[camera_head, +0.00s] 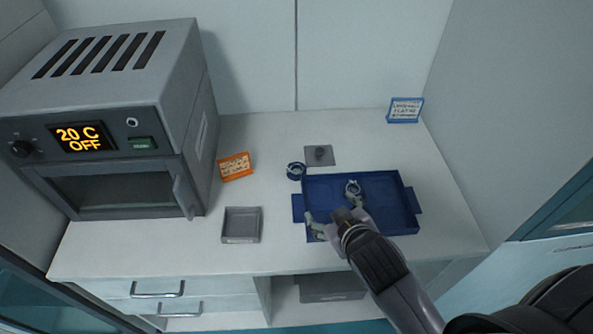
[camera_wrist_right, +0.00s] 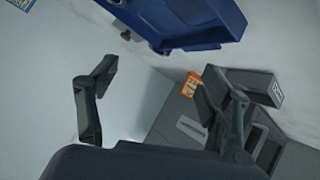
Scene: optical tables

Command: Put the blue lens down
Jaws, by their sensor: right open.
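A small dark blue ring, which looks like the blue lens (camera_head: 296,171), rests on the white worktop, at the upper left corner of the blue tray (camera_head: 411,202). The tray also shows at the top of the wrist view (camera_wrist_right: 195,28). My right gripper (camera_head: 331,207) is over the left part of the tray, its fingers spread apart. In the wrist view the right gripper (camera_wrist_right: 155,82) is open with nothing between its fingers. The gripper and arm hide part of the tray's floor and front edge. My left gripper is not in view.
A grey oven (camera_head: 130,110) reading 20 C OFF stands at the left. A shallow grey tray (camera_head: 241,238), an orange sign (camera_head: 235,166), a grey pad with a dark lump (camera_head: 319,155) and a blue-framed sign (camera_head: 405,110) are on the worktop. The right wall is close.

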